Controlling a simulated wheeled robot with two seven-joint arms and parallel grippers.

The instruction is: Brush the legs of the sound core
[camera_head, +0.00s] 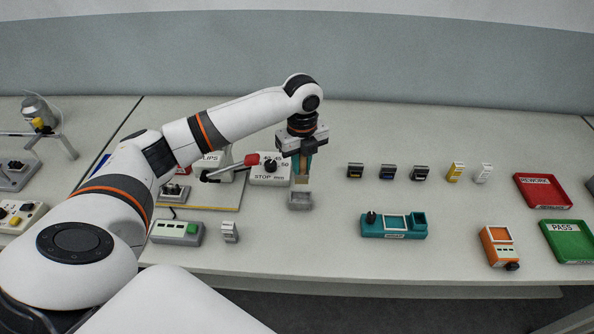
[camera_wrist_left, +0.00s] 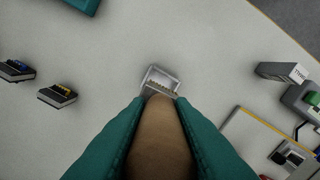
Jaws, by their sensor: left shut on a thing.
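My left gripper (camera_head: 301,166) points down over the table in the head view. Its teal fingers are shut on a brown brush (camera_wrist_left: 158,140), which fills the space between them in the wrist view. The brush's pale tip is at a small grey open box (camera_head: 300,201); the box also shows in the wrist view (camera_wrist_left: 160,76). I cannot tell whether the tip touches it. Three small dark cores, left (camera_head: 355,171), middle (camera_head: 387,172) and right (camera_head: 419,173), stand in a row to the right. I cannot tell which is the sound core. My right gripper is not in view.
A teal fixture (camera_head: 393,234) and an orange device (camera_head: 496,247) stand front right. A red REWORK tray (camera_head: 543,203) and a green PASS tray (camera_head: 570,258) are at the far right. A red-handled lever (camera_head: 251,159) and a STOP block (camera_head: 268,173) stand close left of my gripper.

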